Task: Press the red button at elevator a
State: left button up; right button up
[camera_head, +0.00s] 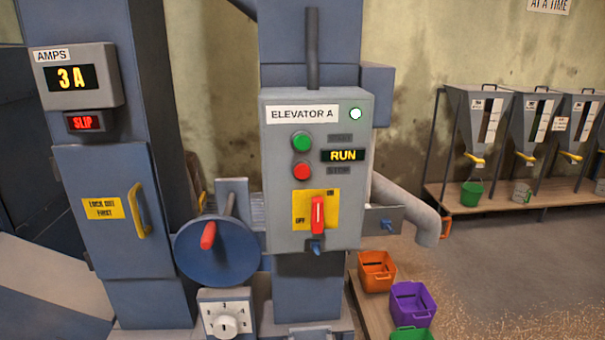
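The control box (277,228) labelled ELEVATOR A stands on a blue-grey column at the middle of the head view. The red button (302,171) is on its face, directly below a green button (302,141), beside a STOP label. A display (345,155) to its right reads RUN. A red switch handle (317,215) on a yellow plate stands upright toward ON. Neither of my grippers is in view.
A blue wheel (215,252) with a red handle and a dial (226,314) sit lower left. The AMPS panel (75,77) reads 3 A, with SLIP lit red below. A grey pipe (408,205) juts right. Coloured bins, including an orange one (376,271), stand at lower right.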

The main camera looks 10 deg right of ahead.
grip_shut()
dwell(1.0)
